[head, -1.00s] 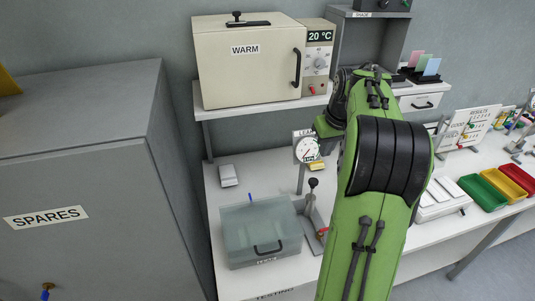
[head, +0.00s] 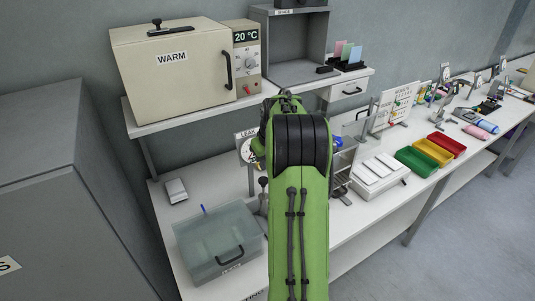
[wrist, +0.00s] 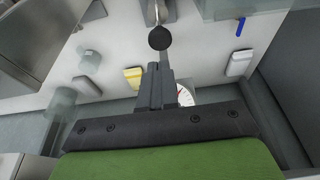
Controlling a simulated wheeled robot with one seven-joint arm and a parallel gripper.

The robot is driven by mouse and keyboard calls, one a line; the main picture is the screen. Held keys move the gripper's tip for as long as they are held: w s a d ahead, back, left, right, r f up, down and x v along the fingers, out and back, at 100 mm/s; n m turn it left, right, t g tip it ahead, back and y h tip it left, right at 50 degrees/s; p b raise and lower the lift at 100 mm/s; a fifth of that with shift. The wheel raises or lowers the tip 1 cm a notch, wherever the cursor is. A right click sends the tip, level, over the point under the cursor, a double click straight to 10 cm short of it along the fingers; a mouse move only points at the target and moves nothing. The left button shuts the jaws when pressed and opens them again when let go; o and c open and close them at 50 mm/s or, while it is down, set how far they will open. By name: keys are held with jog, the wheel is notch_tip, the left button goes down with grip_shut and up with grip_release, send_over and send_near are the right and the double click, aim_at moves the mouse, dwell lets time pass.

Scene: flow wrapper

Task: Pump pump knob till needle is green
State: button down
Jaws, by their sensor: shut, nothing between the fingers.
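The pump knob, a black ball (wrist: 161,38) on a stem, shows in the wrist view just beyond the fingertips. My gripper (wrist: 158,68) is shut and empty, its fingers pointing toward the knob with a small apparent gap; I cannot tell whether they touch. In the head view the knob (head: 263,182) stands beside my green arm, which hides my gripper. The round white gauge (head: 245,149) on its post, under a "LEAK" sign, is partly covered by my arm. In the wrist view the gauge (wrist: 185,96) is mostly behind my fingers, and its needle cannot be read.
A translucent grey lidded box (head: 217,242) stands left of the pump. The shelf with the WARM oven (head: 172,70) overhangs the bench. A yellow block (wrist: 133,77) lies near the gauge. Red, yellow and green trays (head: 432,151) sit to the right. A grey cabinet (head: 55,190) stands left.

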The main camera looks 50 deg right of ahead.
aim_at(265, 184)
jog(key=shift+f, duration=2.2)
notch_tip(265, 184, down, 5)
jog(key=b, duration=0.4)
jog(key=shift+f, duration=0.1)
jog(key=shift+s+a, duration=0.1)
jog(key=shift+a, duration=0.05)
notch_tip(265, 184, up, 6)
jog(key=p, duration=0.4)
jog(key=shift+f, duration=0.15)
jog(key=v, duration=0.8)
jog(key=shift+r, duration=0.35)
